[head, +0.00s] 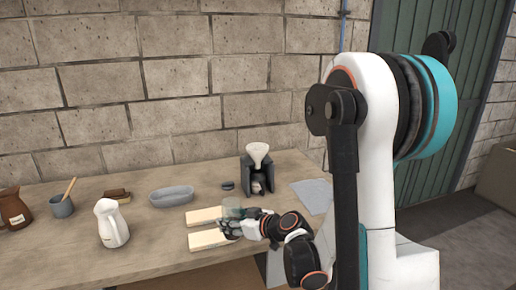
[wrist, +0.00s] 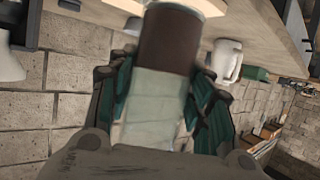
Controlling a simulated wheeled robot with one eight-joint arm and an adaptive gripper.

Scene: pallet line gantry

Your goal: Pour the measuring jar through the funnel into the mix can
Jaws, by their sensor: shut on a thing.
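My gripper (head: 236,222) is shut on the measuring jar, a clear vessel (head: 231,212) near the front middle of the table. In the wrist view the jar (wrist: 150,112) stands between the teal-padded fingers (wrist: 158,100), with dark brown contents in one end. The white funnel (head: 257,152) sits on top of a dark stand (head: 246,174), behind and right of my gripper. A small greyish can (head: 258,186), likely the mix can, is partly hidden inside the stand under the funnel. The jar is apart from the funnel.
Two pale blocks (head: 204,215) lie by my gripper. A white pitcher (head: 111,224), grey oval tub (head: 171,197), brown block (head: 117,196), grey cup with a stick (head: 62,207) and brown jug (head: 14,210) stand left. A black disc (head: 228,186) and grey cloth (head: 314,195) flank the stand.

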